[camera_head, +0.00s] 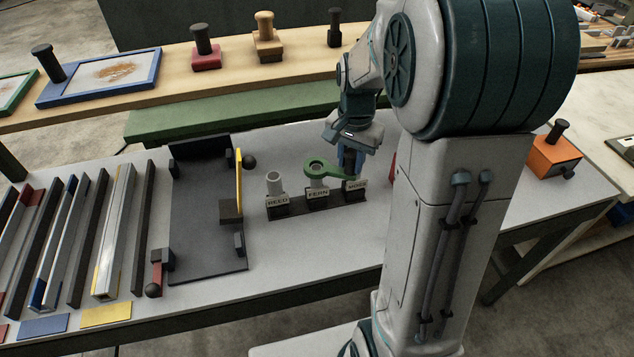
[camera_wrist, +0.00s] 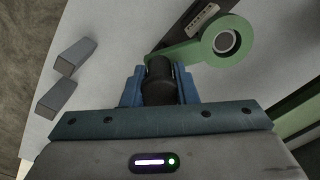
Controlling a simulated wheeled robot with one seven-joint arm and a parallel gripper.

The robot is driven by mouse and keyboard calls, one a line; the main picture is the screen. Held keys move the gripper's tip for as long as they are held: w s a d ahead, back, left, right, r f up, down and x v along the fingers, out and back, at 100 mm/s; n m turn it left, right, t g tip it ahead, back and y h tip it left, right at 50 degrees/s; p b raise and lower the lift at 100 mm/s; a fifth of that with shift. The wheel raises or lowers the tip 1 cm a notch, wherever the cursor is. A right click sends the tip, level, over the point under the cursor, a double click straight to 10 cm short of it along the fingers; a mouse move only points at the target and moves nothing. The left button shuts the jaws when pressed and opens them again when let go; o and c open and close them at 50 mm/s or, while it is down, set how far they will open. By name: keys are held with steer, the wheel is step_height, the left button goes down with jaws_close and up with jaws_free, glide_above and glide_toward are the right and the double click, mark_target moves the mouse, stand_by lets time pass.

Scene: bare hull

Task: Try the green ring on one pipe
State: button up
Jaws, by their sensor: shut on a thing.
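The green ring (camera_head: 336,174) is a flat ring on a short arm. A dark grip (camera_wrist: 160,82) stands at the arm's end in the wrist view. My gripper (camera_head: 351,165) is shut on this grip. The ring's eye is over the middle pipe (camera_head: 317,183), at the block marked FERN. In the wrist view the pipe's grey top (camera_wrist: 223,41) shows inside the eye of the green ring (camera_wrist: 207,47). I cannot tell whether the ring is around the pipe or just above it. The REED pipe (camera_head: 274,183) stands bare at left. My gripper hides what stands at MOSS.
A dark tray-like fixture (camera_head: 205,225) with a yellow upright plate stands left of the pipes. Several long bars (camera_head: 112,240) lie farther left. A raised shelf (camera_head: 180,88) with stamps runs behind. The grey tabletop in front of the pipes is clear.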

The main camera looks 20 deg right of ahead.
steer(key=shift+r+p, duration=3.05)
steer(key=shift+r, duration=1.2)
steer(key=shift+f, duration=0.1)
